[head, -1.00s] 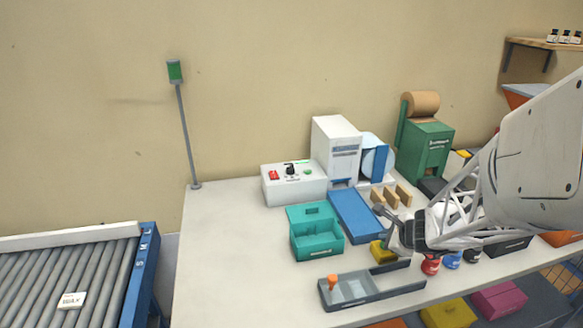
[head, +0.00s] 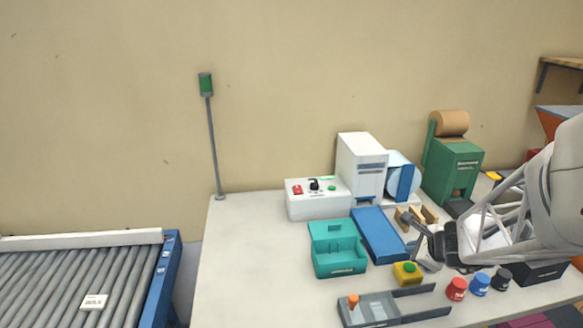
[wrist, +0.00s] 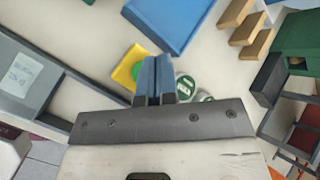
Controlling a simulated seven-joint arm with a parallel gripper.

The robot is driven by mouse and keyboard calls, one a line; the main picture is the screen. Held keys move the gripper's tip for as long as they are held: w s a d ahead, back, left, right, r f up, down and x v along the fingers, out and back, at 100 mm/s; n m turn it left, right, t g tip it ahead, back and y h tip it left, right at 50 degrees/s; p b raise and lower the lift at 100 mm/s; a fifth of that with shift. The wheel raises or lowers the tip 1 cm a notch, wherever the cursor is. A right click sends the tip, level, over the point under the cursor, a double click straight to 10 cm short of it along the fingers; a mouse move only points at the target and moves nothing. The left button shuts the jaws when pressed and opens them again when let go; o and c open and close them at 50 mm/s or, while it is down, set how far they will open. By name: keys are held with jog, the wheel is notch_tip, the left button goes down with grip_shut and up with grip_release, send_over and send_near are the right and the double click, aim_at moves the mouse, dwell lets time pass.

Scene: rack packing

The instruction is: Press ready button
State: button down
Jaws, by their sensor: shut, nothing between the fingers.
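A small yellow box with a green button on top (head: 408,274) stands on the table, right of the teal open box. In the wrist view the yellow box (wrist: 124,72) and part of its green button show just left of my fingers, which hide the rest.
A white control box (head: 318,206) has red and green buttons and a black knob. Near the yellow box are a teal box (head: 340,270), blue panel (head: 378,236), grey tray (head: 372,322), wooden blocks (head: 428,213) and red, blue and black jars (head: 456,289). The left tabletop is clear.

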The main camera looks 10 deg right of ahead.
aim_at(407, 268)
jog(key=shift+r, duration=1.3)
jog(key=shift+a+r+n, duration=0.2)
jog(key=shift+a+n, duration=0.1)
jog(key=s+a+r+n+g, duration=0.35)
jog(key=s+a+n, duration=0.25)
jog(key=a+n, duration=0.3)
jog(key=s+a+r+n+g, duration=0.2)
jog(key=s+a+r+n, duration=0.35)
jog(key=a+n, duration=0.35)
jog(key=s+a+r+n+h, duration=0.2)
jog(key=s+a+n, duration=0.1)
jog(key=s+n, duration=0.3)
jog(key=shift+s+r+g, duration=0.15)
jog(key=shift+s+g, duration=0.3)
jog(key=shift+s, duration=0.65)
